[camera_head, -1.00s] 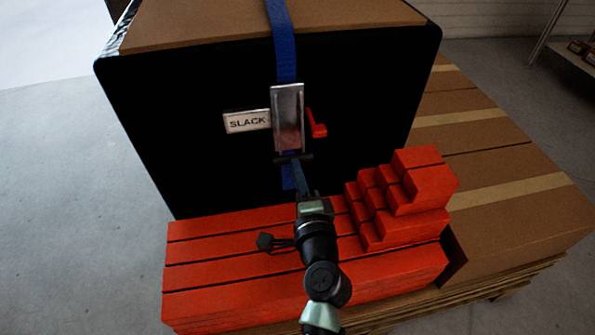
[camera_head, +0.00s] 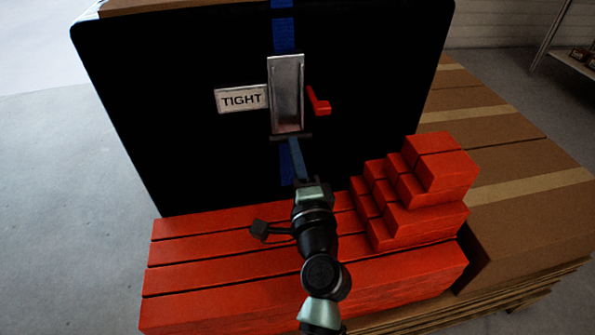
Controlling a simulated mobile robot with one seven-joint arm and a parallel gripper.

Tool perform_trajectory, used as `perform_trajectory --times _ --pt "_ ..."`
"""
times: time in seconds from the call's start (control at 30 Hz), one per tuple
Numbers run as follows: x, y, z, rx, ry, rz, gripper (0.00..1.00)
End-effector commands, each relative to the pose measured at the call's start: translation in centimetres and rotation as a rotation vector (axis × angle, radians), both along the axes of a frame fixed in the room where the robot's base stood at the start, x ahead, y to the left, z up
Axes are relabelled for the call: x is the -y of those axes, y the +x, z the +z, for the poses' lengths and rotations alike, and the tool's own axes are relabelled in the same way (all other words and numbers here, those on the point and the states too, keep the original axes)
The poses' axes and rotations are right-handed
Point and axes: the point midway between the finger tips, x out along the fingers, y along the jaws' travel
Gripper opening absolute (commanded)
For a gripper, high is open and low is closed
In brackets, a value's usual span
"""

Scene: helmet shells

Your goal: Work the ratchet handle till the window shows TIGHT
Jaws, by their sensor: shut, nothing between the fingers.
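The ratchet handle (camera_head: 287,93) is a silver plate on the front of a black panel, hanging flat and upright with a dark crossbar at its lower end. The window (camera_head: 241,99) to its left reads TIGHT. A small red lever (camera_head: 319,101) sits just right of the handle. My gripper (camera_head: 293,145) is shut and empty, its tip just below the handle's lower end. Whether it touches the crossbar I cannot tell. The blue strap (camera_head: 284,35) runs above the handle and shows partly behind my gripper below it.
Long red blocks (camera_head: 215,255) lie in front of the panel (camera_head: 180,120), under my arm. Stepped red blocks (camera_head: 430,180) rise to the right of my arm. Brown taped cartons (camera_head: 520,190) fill the right side. Bare grey floor (camera_head: 70,200) lies to the left.

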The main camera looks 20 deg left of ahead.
Motion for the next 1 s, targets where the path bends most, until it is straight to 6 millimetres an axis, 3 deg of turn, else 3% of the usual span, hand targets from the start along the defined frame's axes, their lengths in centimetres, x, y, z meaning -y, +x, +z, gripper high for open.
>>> perform_trajectory --times 0.13,1.0 --pt "-0.30 0.46 -0.93 0.036 0.022 0.000 0.00" --pt "-0.76 0.94 -0.63 0.078 0.052 0.001 0.00"
